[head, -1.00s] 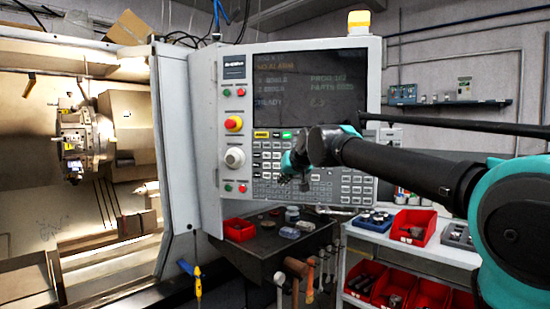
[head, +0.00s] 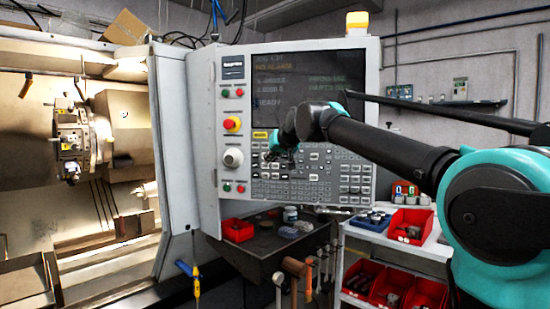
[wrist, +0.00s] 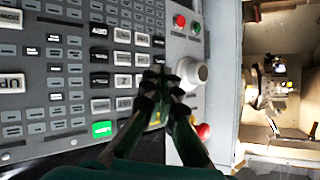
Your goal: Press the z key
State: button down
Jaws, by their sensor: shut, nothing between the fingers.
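The control panel's keypad (head: 318,175) carries rows of white and black keys below the screen. In the wrist view, a white key (wrist: 123,80) left of my fingertips seems to be marked Z, though the lettering is small and blurred. My gripper (wrist: 162,82) is shut and empty, its fingertips close together over the keypad's edge column, between the white keys and the grey knob. In the head view my gripper (head: 268,156) is in front of the keypad's upper left part and hides some keys. I cannot tell whether the fingertips touch the panel.
A grey knob (head: 233,158), a red and yellow emergency stop (head: 232,124) and small red and green buttons line the panel's left side. A dark bench (head: 262,250) with tools is below. The open lathe (head: 85,150) is at the left, a cart with red bins (head: 410,225) at the right.

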jog(key=w+d, duration=0.1)
jog(key=w, duration=0.6)
jog(key=shift+w, duration=0.15)
dwell(1.3)
jog(key=shift+w, duration=0.4)
jog(key=shift+w+d, duration=0.15)
jog(key=shift+w, duration=0.2)
dwell(0.6)
jog(key=shift+s, duration=0.8)
jog(key=shift+s+a, duration=0.25)
jog(key=shift+s, duration=1)
jog(key=shift+s+a, duration=0.25)
jog(key=shift+s, duration=0.95)
